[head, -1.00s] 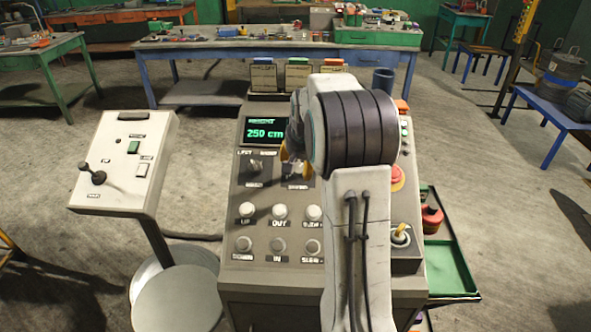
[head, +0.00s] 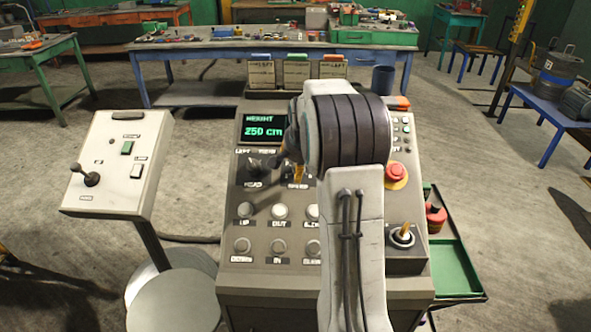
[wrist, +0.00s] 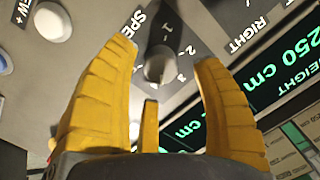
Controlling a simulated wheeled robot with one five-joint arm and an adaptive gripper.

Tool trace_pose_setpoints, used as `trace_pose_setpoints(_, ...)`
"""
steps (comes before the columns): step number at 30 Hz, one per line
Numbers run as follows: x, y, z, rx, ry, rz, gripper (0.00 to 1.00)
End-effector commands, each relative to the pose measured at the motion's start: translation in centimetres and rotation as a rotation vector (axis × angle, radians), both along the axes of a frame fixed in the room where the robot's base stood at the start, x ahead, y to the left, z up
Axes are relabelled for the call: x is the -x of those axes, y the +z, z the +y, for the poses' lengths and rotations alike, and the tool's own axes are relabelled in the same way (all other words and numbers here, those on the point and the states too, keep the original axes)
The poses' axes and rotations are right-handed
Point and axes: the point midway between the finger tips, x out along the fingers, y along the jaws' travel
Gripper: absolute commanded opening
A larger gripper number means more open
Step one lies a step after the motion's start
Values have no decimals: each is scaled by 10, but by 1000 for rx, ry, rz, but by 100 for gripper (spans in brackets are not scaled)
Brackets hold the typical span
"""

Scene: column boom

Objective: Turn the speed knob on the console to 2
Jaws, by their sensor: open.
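The grey speed knob (wrist: 159,66) shows in the wrist view beside the SPEED label, with printed numerals 1, 2 and 3 around it. I cannot tell for sure which numeral it points at. My gripper (wrist: 166,56) is open, its yellow fingertips on either side of the knob with gaps to both. Whether they reach down around it is unclear. In the head view, my yellow fingers (head: 298,173) are over the console (head: 262,218) near the SPEED label, and my arm hides most of the knob.
The console's green display (head: 264,131) reads 250 cm. Another knob (head: 256,164) is left of the speed knob, with white buttons (head: 280,211) below. A white pedestal panel (head: 117,165) stands left.

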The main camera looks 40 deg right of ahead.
Motion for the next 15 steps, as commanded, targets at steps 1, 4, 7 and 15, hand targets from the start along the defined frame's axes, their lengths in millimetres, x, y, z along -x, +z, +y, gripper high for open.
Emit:
trace_pose_setpoints(1, 0, -11, -2, 0, -2, 3, 60)
trace_pose_setpoints(4, 0, -19, -5, 2, -3, 2, 60)
trace_pose_setpoints(7, 0, -24, -6, 4, -4, 1, 60)
trace_pose_setpoints(15, 0, -24, -7, 4, -4, 2, 60)
